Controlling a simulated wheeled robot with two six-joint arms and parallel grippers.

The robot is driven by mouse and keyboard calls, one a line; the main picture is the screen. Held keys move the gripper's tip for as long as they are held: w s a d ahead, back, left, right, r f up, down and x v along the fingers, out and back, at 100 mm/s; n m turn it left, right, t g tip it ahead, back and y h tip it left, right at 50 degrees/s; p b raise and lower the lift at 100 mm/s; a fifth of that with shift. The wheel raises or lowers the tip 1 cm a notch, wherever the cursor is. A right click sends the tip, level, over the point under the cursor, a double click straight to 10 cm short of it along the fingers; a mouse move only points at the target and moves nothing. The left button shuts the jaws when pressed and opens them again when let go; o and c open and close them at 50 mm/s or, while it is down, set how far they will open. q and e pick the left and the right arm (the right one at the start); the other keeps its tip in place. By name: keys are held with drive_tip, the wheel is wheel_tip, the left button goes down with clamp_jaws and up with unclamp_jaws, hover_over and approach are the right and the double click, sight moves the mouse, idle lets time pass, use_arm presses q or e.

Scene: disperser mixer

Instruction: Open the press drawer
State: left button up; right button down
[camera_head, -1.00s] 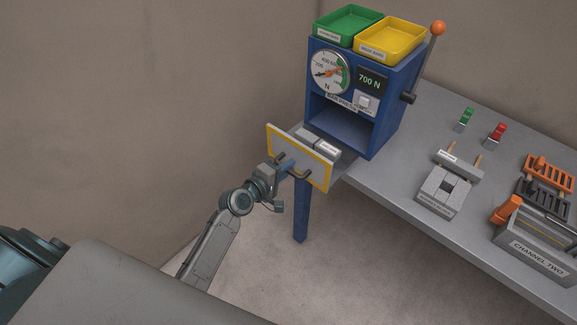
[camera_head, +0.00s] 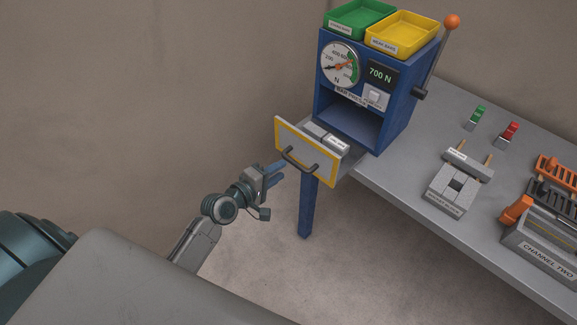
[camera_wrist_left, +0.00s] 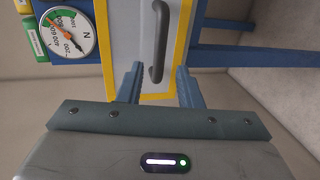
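The press drawer (camera_head: 293,143) has a grey front with a yellow border and a dark bar handle (camera_head: 300,161). It is pulled out of the blue press (camera_head: 395,115), and grey blocks (camera_head: 327,138) show inside it. My left gripper (camera_head: 280,171) is just in front of the drawer, apart from the handle. In the left wrist view its two blue fingers (camera_wrist_left: 160,85) are spread open, with the handle (camera_wrist_left: 158,40) beyond their tips and nothing between them. My right gripper is not in view.
Green and yellow trays (camera_head: 402,33) sit on the press. The floor before the drawer is clear apart from a blue leg (camera_head: 308,205).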

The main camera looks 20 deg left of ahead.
use_arm(q)
drive_tip(key=shift+v, duration=1.95)
drive_tip(key=s+a+f+m+g+y+b, duration=0.1)
drive_tip(key=s+a+f+m+g+y, duration=0.15)
drive_tip(key=f, duration=0.95)
drive_tip(key=s+a+f+m+g+y+b, duration=0.15)
drive_tip(key=s+f, duration=0.25)
drive_tip(key=f, duration=0.7)
drive_tip(key=s+a+f+m+g+y, duration=0.1)
drive_tip(key=s+a+f+g, duration=0.15)
drive_tip(key=f, duration=0.95)
drive_tip(key=s+f+m+g, duration=0.2)
drive_tip(key=s+f, duration=0.5)
drive_tip(key=s, duration=0.4)
drive_tip(key=s+d+f+m+g+b, duration=0.1)
drive_tip(key=s+f+m, duration=0.3)
drive_tip(key=s+f, duration=0.4)
drive_tip(key=s+f+m+g+y, duration=0.1)
drive_tip(key=s+f+m+g, duration=0.2)
drive_tip(key=s+f, duration=0.5)
drive_tip(key=s+g, duration=0.1)
drive_tip(key=s, duration=0.5)
drive_tip(key=shift+d+b, duration=0.15)
drive_tip(key=shift+b, duration=0.2)
drive_tip(key=shift+w, duration=0.15)
